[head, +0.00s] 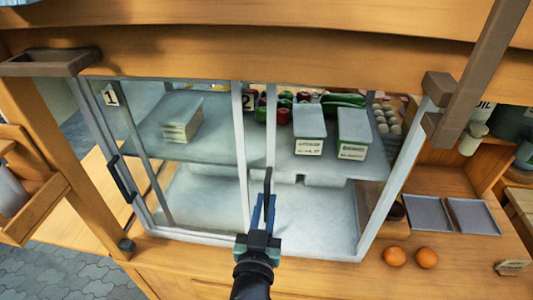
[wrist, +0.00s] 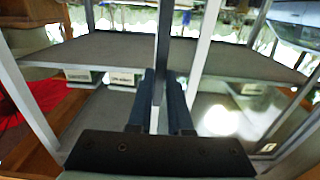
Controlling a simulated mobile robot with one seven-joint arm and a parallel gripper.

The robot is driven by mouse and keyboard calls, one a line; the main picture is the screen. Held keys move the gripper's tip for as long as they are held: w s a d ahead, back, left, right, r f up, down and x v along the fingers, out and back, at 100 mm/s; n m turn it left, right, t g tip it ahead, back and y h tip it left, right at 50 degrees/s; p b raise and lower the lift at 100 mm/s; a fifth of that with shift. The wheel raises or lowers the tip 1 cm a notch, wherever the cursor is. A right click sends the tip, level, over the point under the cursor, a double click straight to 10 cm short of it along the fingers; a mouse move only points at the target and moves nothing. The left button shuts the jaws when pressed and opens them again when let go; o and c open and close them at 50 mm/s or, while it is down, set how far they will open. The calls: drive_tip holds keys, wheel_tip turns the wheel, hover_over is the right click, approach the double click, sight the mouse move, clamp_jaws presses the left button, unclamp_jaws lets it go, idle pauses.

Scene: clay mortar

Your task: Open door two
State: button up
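Door two is a glass sliding panel with a pale metal frame (head: 271,135) and a "2" label (head: 248,102). It appears slid to the left, overlapping door one (head: 190,160), with the right part of the case uncovered. My gripper (head: 264,205) is at the right edge of door two, low down. Its two blue-black fingers stand close on either side of a dark upright handle (head: 267,183), and the wrist view shows this dark bar (wrist: 160,55) filling the narrow gap between the fingertips. The fingers partly hide the handle.
Inside the case, a shelf (head: 290,165) holds white boxes (head: 309,125), vegetables and eggs. Door one has a black handle (head: 122,180) at the left. To the right, the wooden counter holds two grey trays (head: 473,216) and two orange balls (head: 394,256). A brown bar (head: 480,75) hangs above.

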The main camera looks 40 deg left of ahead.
drive_tip(key=o, duration=0.4)
drive_tip(key=shift+s+d, duration=0.1)
drive_tip(key=shift+s+d+f, duration=0.1)
drive_tip(key=shift+s+f, duration=0.05)
drive_tip(key=shift+s, duration=0.05)
drive_tip(key=shift+b+v, duration=2.85)
drive_tip(key=shift+v, duration=3.3)
